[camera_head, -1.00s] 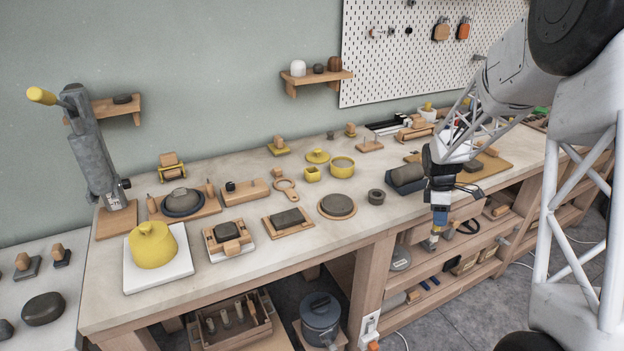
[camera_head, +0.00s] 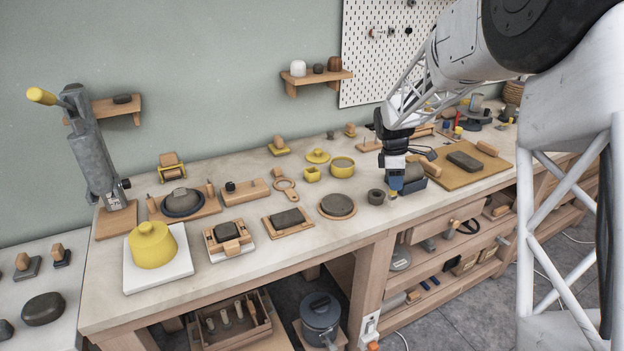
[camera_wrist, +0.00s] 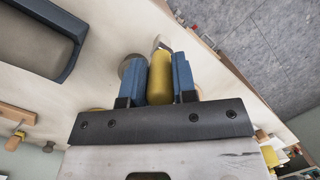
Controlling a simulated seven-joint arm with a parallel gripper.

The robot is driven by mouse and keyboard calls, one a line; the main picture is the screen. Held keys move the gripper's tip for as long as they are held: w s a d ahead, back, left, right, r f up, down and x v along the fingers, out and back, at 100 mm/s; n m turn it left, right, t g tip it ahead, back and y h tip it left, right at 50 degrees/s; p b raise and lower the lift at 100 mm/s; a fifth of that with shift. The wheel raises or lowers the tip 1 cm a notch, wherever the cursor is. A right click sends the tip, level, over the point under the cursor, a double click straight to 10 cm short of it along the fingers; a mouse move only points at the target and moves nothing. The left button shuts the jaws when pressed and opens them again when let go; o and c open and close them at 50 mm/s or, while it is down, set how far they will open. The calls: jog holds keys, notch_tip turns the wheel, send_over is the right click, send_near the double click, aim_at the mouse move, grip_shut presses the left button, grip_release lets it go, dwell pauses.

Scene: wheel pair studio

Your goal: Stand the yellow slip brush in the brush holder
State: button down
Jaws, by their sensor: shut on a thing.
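My gripper (camera_head: 392,188) is shut on the yellow slip brush (camera_wrist: 160,78). In the wrist view the brush's yellow body lies between the two blue fingers, with a pale and brownish end sticking out past them. In the head view the brush is mostly hidden by the fingers. A small dark round pot with an open top, which looks like the brush holder (camera_head: 376,197), stands on the bench just left of my fingertips. A grey round shape partly behind the left finger in the wrist view (camera_wrist: 130,64) seems to be the same pot. Whether the brush touches it, I cannot tell.
A blue cradle with a grey roll (camera_wrist: 38,40) is close beside my gripper. A wooden board (camera_head: 474,172) with a dark slab lies to the right. A round dark slab on a wooden disc (camera_head: 337,206) lies to the left. The bench's front edge is near.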

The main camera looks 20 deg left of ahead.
jog(key=s+a+r, duration=0.1)
jog(key=s+a, duration=0.1)
jog(key=a, duration=0.8)
jog(key=s+a+r, duration=0.1)
jog(key=a, duration=1)
jog(key=shift+s+r+m+t, duration=0.35)
jog(key=shift+m+t, duration=0.05)
jog(key=shift+w+a, duration=0.1)
jog(key=w+a, duration=0.4)
jog(key=w, duration=0.3)
jog(key=w+a+f, duration=0.1)
jog(key=w+a, duration=0.2)
jog(key=w, duration=0.3)
jog(key=shift+w+a+f, duration=0.25)
jog(key=shift+w+a, duration=0.1)
jog(key=shift+w, duration=0.05)
jog(key=shift+f, duration=0.1)
jog(key=shift+f, duration=1.65)
jog(key=shift+f, duration=0.15)
